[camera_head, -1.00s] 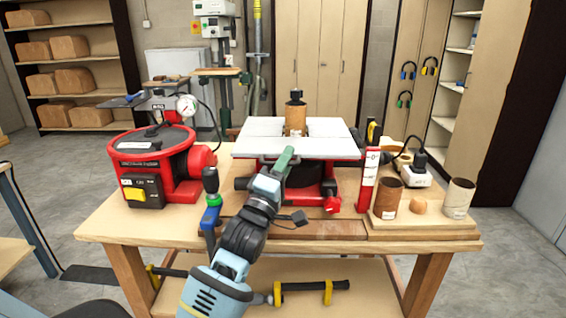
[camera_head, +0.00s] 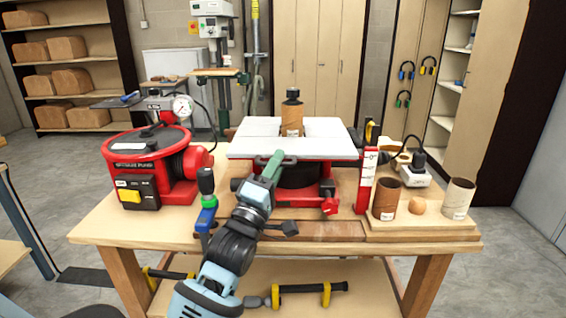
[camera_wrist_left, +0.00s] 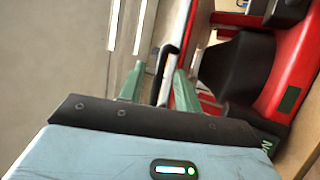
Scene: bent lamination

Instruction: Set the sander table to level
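The red sander (camera_head: 329,190) stands on the workbench with its pale grey table (camera_head: 325,148) on top. The table looks close to flat; I cannot tell its exact tilt. A brown sanding sleeve with a black top (camera_head: 292,117) rises through it. My left gripper (camera_head: 273,162) is at the table's front edge, left of centre. In the left wrist view the green fingers of my left gripper (camera_wrist_left: 158,80) are apart, with a thin dark bar (camera_wrist_left: 166,68) between them. The bar seems narrower than the gap; contact is unclear. My right gripper is not in view.
A red machine with a round disc (camera_head: 150,143) and gauge stands at the left of the workbench (camera_head: 115,220). A red-and-white scale (camera_head: 367,180), brown tubes (camera_head: 386,199) and a white socket block (camera_head: 414,177) stand at the right. A blue-and-green clamp handle (camera_head: 206,205) stands left of my arm.

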